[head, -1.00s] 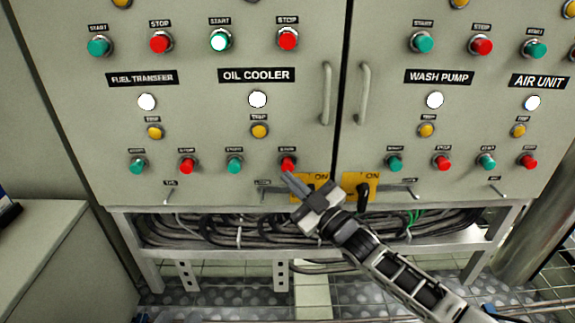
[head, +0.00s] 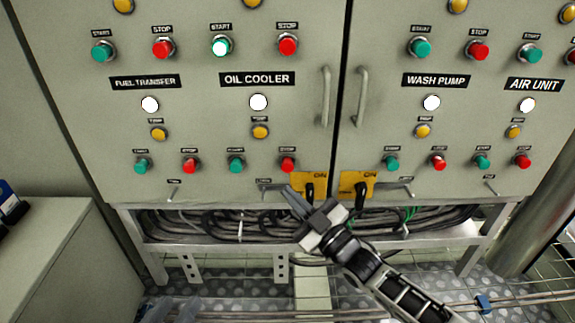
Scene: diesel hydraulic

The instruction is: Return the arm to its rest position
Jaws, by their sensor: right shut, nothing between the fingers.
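My right gripper (head: 290,192) reaches in from the lower right of the head view. Its two fingers are shut together with nothing between them. The fingertips point up and left, just below the lower row of buttons, and overlap the bottom edge of the left cabinet door in the picture. The lower red stop button (head: 288,164) under the oil cooler label (head: 257,79) is just above the fingertips, with a visible gap. The lit oil cooler start button (head: 220,47) glows white-green in the upper row. My left gripper is not seen.
Door handles (head: 326,97) stick out above. Cables (head: 190,222) run beneath the cabinet. A grey box (head: 50,255) stands at lower left. The floor shows below.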

